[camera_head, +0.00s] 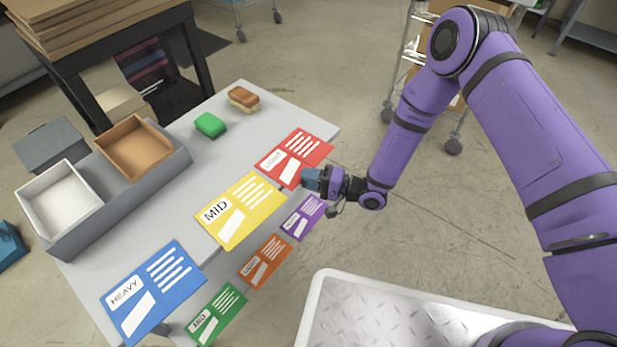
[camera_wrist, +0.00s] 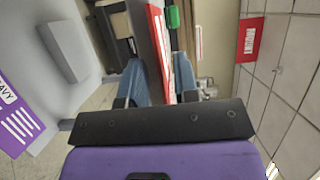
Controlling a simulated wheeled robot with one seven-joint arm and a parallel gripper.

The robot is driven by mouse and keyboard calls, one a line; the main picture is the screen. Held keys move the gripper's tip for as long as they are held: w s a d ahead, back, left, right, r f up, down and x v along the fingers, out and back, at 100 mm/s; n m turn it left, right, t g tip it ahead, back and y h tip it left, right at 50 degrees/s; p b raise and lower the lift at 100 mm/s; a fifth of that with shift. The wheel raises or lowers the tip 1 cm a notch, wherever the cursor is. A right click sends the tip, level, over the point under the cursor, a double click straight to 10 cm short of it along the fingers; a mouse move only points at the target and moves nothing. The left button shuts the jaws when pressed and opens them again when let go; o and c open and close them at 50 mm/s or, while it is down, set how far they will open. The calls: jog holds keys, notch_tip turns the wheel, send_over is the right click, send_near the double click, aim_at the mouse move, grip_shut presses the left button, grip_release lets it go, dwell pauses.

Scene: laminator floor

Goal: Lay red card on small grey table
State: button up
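The red card (camera_head: 293,157) lies on the grey table (camera_head: 180,220) near its right edge, partly overhanging. My gripper (camera_head: 312,180) is at the card's near right edge. In the wrist view the red card (camera_wrist: 158,45) is seen nearly edge-on between the two blue fingers of my gripper (camera_wrist: 160,80). The fingers stand apart, one on each side of the card, and a gap shows beside the left finger. I cannot tell whether the other finger touches it.
A yellow card (camera_head: 240,210) and a blue card (camera_head: 152,290) lie on the same table. A green block (camera_head: 210,125), a brown-topped brush (camera_head: 243,98) and a grey holder with trays (camera_head: 120,200) stand behind. Purple, orange and green cards show along the front edge.

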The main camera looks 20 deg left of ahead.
jog(key=shift+r, duration=0.1)
jog(key=d, duration=1.2)
jog(key=shift+w+r, duration=0.1)
